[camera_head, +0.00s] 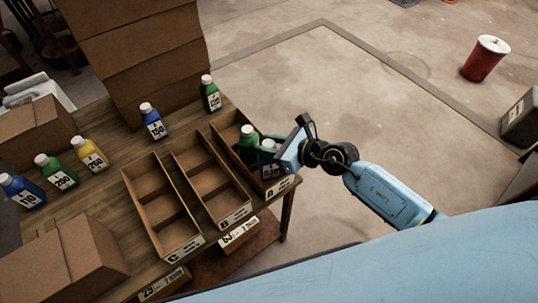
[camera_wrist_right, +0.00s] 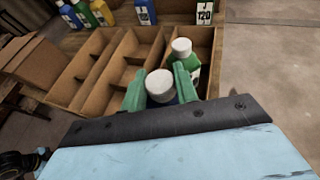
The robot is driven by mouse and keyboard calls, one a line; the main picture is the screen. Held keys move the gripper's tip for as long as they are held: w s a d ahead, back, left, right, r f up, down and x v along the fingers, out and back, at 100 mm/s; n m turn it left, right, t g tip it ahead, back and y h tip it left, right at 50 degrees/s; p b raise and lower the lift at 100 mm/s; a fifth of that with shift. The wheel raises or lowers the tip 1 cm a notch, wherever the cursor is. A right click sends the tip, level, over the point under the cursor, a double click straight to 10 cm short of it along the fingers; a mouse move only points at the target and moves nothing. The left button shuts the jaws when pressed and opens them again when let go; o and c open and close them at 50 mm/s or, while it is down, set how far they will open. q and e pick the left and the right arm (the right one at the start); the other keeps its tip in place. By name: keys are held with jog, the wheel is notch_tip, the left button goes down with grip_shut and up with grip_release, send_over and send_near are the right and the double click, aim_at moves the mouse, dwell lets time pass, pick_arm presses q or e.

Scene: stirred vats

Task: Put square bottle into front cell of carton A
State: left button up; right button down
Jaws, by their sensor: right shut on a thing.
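My right gripper (camera_head: 269,150) is shut on a dark blue bottle with a white cap (camera_head: 268,158); this bottle also shows between the green fingers in the right wrist view (camera_wrist_right: 160,88). The bottle is roughly upright at the front part of carton A (camera_head: 262,185), the rightmost long carton. I cannot tell if its base touches the carton floor. A green bottle with a white cap (camera_head: 247,141) stands in carton A just behind it, also seen in the right wrist view (camera_wrist_right: 184,62). The fingers and wrist hide part of the carton. My left gripper is not in view.
Carton B (camera_head: 234,218) and carton C (camera_head: 190,247) stand empty to the left. Blue (camera_head: 153,123) and green (camera_head: 211,96) bottles stand behind the cartons; several more stand at left. Large cardboard boxes (camera_head: 75,260) flank the table.

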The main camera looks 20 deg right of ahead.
jog(key=shift+f+b, duration=0.85)
jog(key=shift+f, duration=0.9)
jog(key=shift+f, duration=0.2)
jog(key=c, duration=1.1)
grip_release()
